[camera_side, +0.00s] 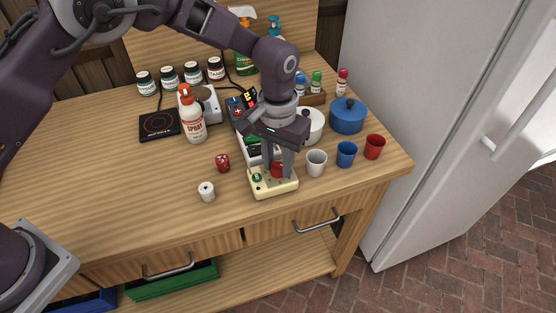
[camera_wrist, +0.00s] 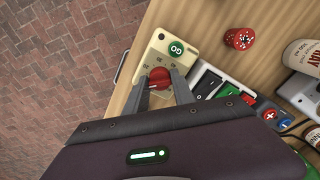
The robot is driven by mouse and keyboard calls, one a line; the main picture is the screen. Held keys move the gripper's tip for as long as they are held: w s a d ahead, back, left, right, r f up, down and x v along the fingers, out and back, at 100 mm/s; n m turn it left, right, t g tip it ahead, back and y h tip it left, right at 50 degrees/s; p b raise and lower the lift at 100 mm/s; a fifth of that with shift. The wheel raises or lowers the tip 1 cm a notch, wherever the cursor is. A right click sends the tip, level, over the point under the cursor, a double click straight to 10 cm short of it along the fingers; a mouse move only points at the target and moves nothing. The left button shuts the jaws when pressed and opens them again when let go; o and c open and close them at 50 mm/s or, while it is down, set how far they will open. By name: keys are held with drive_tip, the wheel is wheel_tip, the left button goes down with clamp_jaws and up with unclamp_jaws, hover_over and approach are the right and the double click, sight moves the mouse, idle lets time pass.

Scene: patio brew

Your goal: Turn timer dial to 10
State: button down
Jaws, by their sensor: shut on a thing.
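The timer (camera_side: 274,187) is a cream box near the front edge of the wooden table. It has a green GO button (camera_wrist: 177,48) and a red dial (camera_wrist: 160,77) with numbers around it, too small to read surely. My gripper (camera_wrist: 160,84) points down over the timer, its two fingers shut on the red dial. In the side view my gripper (camera_side: 278,172) partly hides the dial. Which number the dial points to cannot be told.
White, blue and red cups (camera_side: 346,154) stand close right of the timer, with a blue pot (camera_side: 347,116) behind. A spray bottle (camera_side: 192,117) stands farther back. The table's left front is clear.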

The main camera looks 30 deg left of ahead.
sight(278, 163)
drive_tip(key=c, duration=1.3)
unclamp_jaws()
drive_tip(key=shift+c, duration=0.2)
wheel_tip(278, 163, up, 7)
drive_tip(key=shift+r, duration=0.1)
